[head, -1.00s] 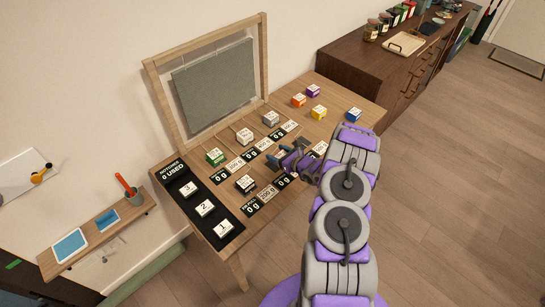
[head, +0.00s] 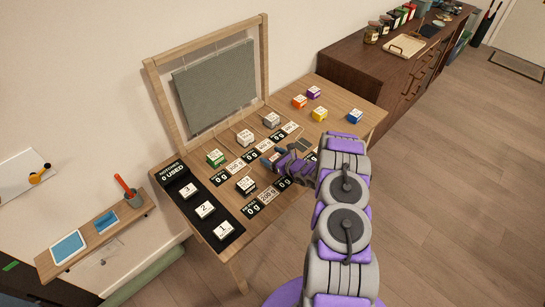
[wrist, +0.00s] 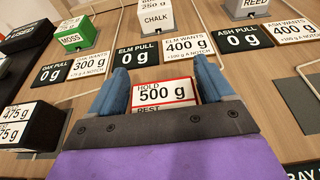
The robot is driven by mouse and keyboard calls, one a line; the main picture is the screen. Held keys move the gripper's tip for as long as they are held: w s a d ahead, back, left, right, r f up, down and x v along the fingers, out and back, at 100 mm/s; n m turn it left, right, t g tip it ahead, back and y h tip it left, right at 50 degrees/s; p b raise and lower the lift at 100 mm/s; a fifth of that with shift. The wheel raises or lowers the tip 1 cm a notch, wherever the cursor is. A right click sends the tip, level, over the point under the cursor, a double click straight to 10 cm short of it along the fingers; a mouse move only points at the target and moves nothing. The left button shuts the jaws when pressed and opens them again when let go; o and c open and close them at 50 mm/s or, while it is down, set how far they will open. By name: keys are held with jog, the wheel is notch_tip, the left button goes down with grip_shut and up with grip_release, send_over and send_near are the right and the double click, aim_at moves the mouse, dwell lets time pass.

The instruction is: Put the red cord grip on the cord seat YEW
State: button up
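The red cord grip (wrist: 165,92) shows in the wrist view as a white-faced block with red edges, marked "HOLD 500 g" and "REST". Its lower part is hidden behind my gripper's palm. My gripper (wrist: 160,80) has one blue finger along each side of it, with no clear gap, and appears shut on it. No YEW label is readable; the cord seat YEW cannot be singled out.
A black grip (head: 246,185) stands left of my gripper. Green (head: 215,158), white (head: 244,137) and grey (head: 271,119) grips stand in the back row. Orange, purple, yellow and blue (head: 355,116) grips are at the right. A bare dark pad (wrist: 293,98) lies right of my gripper.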

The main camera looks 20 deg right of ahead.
jog(key=shift+o, duration=0.9)
jog(key=shift+a, duration=0.1)
